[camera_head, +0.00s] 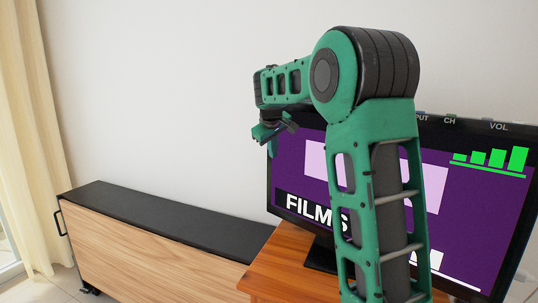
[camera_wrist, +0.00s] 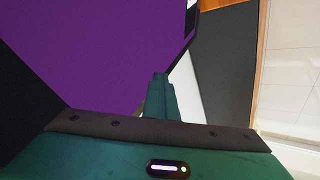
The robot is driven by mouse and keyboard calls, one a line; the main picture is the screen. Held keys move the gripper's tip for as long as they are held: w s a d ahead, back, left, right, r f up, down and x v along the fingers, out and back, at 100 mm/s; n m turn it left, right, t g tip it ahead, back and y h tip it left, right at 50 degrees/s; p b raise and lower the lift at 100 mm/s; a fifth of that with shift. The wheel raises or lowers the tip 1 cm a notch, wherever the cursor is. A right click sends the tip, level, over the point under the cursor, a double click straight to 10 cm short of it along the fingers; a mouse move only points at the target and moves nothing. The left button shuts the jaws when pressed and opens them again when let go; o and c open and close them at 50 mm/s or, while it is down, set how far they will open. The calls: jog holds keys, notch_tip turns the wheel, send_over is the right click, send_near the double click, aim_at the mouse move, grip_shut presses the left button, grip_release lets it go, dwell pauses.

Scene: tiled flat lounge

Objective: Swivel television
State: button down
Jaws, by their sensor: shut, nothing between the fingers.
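The television (camera_head: 485,195) is a flat black-framed screen with a purple picture, the word "FILMS" and green bars. It stands upright on a black foot (camera_head: 320,256) on an orange-brown wooden table (camera_head: 272,268). My arm crosses in front of it and hides its middle. My gripper (camera_head: 270,147) is at the screen's upper left edge in the head view. In the wrist view my gripper (camera_wrist: 160,76) is shut and empty, its fingers together. The television's purple screen (camera_wrist: 95,55) fills the left of that view, its edge close to the fingertips. I cannot tell whether they touch.
A low cabinet (camera_head: 160,255) with a wooden front and black top (camera_head: 165,213) runs along the wall left of the table. A cream curtain (camera_head: 25,130) hangs at the far left. A pale tiled floor (camera_wrist: 290,75) shows at the right of the wrist view.

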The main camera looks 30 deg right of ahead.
jog(key=s+a+r, duration=0.5)
jog(key=a+r, duration=0.2)
jog(key=r, duration=0.1)
jog(key=shift+s+a, duration=0.25)
jog(key=shift+a, duration=0.05)
jog(key=s+d+f+m+g+y, duration=0.1)
jog(key=s+f+m+g, duration=0.1)
jog(key=s+f, duration=0.7)
jog(key=s+d+f+m+g+y, duration=0.15)
jog(key=s+f, duration=0.45)
jog(key=s, duration=0.7)
jog(key=s+a+f+m, duration=0.1)
jog(key=s+a+f, duration=0.1)
jog(key=s+f, duration=0.2)
jog(key=s+a+f+m+g+y, duration=0.1)
jog(key=s+a+f, duration=0.2)
jog(key=s, duration=0.5)
jog(key=s+a+f+m+g+y, duration=0.1)
jog(key=s+a+f+m, duration=0.1)
jog(key=s+f, duration=0.3)
jog(key=shift+s+a, duration=0.35)
jog(key=shift+s, duration=0.5)
jog(key=shift+a, duration=0.1)
